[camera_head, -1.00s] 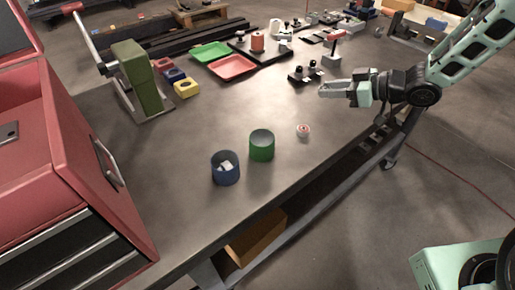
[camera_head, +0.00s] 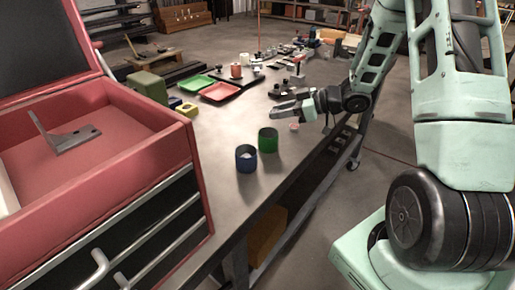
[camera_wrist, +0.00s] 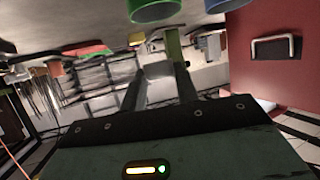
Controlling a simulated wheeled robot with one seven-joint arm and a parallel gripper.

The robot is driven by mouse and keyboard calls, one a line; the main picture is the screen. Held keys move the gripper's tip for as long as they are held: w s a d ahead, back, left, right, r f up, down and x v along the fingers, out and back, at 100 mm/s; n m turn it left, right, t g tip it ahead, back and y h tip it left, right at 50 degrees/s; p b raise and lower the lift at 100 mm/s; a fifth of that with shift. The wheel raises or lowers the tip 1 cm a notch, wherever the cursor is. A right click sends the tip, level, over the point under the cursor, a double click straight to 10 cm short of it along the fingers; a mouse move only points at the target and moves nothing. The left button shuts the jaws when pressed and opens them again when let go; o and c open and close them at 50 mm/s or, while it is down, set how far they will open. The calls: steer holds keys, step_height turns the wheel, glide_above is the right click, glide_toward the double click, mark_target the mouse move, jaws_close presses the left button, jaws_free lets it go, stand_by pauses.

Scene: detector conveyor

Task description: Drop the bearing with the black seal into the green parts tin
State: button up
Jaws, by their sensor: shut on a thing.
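The green parts tin (camera_head: 268,141) stands upright on the bench, right of a blue tin (camera_head: 246,163). In the wrist view the green tin (camera_wrist: 157,12) shows at the top edge, with the blue tin (camera_wrist: 228,10) to its right. My gripper (camera_head: 276,112) is above the bench, a little beyond the green tin in the head view. It is shut on a small grey thing (camera_wrist: 158,69), seemingly a bearing; its seal colour cannot be told. Another small round piece with a reddish face (camera_head: 294,126) lies on the bench, right of the green tin.
A red toolbox (camera_head: 195,150) stands at the left, with a metal bracket (camera_head: 62,138) in it. A green tray (camera_head: 196,83) and a red tray (camera_head: 219,92) lie farther back. White pieces lie in the blue tin.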

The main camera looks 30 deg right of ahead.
steer(key=shift+f+b, duration=2.45)
steer(key=shift+f, duration=0.3)
steer(key=o, duration=1.1)
steer(key=v, duration=1.7)
steer(key=shift+s+d+r+b, duration=0.1)
steer(key=shift+d+r+b, duration=0.05)
steer(key=shift+r+b, duration=0.2)
